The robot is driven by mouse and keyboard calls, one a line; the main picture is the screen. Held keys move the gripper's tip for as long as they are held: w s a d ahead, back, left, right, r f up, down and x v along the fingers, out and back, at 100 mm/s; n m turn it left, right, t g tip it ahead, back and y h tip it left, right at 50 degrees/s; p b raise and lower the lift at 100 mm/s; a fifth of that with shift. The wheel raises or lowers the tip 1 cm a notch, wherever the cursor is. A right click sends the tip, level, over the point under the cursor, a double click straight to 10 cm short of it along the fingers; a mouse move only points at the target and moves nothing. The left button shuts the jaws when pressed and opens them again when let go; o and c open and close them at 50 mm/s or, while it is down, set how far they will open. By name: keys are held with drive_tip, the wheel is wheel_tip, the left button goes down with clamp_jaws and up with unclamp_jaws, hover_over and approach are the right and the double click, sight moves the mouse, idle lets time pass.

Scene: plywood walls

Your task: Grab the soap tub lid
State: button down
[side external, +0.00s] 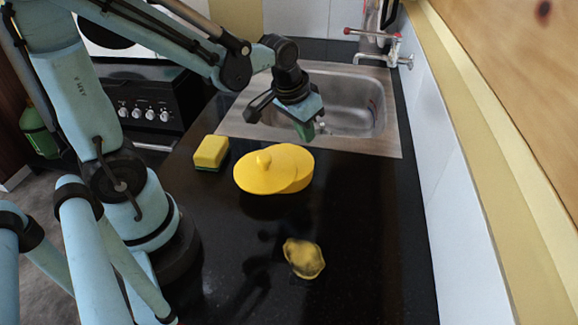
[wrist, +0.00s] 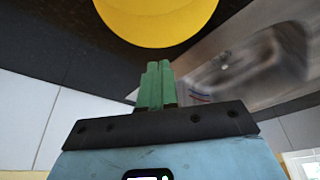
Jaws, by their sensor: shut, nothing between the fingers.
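The yellow soap tub lid (side external: 258,178), with a small knob on top, sits on the yellow soap tub (side external: 302,172) on the black counter. The lid looks shifted to the left, with part of the tub showing at the right. My gripper (side external: 307,134) is above and behind the tub, near the sink's front edge, apart from the lid. Its green fingers (wrist: 155,84) are shut together and empty in the wrist view. A round yellow surface (wrist: 155,18) shows at the top there; I cannot tell whether it is lid or tub.
A yellow and green sponge (side external: 210,152) lies left of the tub. A crumpled yellow and dark object (side external: 303,258) lies on the front counter. The steel sink (side external: 350,112) and red-handled tap (side external: 385,50) are behind. A wall bounds the right. The front counter is mostly clear.

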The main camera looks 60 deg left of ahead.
drive_tip(key=c, duration=1.8)
unclamp_jaws()
drive_tip(key=v, duration=0.6)
drive_tip(key=shift+s+r, duration=0.1)
drive_tip(key=shift+r, duration=0.05)
drive_tip(key=shift+c, duration=0.2)
drive_tip(key=o, duration=1.1)
drive_tip(key=shift+r, duration=0.15)
wheel_tip(320, 180, up, 3)
drive_tip(key=m+g, duration=0.2)
drive_tip(key=g, duration=0.2)
hover_over(264, 157)
drive_tip(key=shift+s+d+f, duration=0.1)
drive_tip(key=shift+d+f, duration=0.05)
drive_tip(key=shift+f, duration=3.35)
drive_tip(key=shift+w+a+f, duration=0.1)
drive_tip(key=shift+f, duration=0.8)
drive_tip(key=shift+w+a+f, duration=0.1)
drive_tip(key=shift+f, duration=1.6)
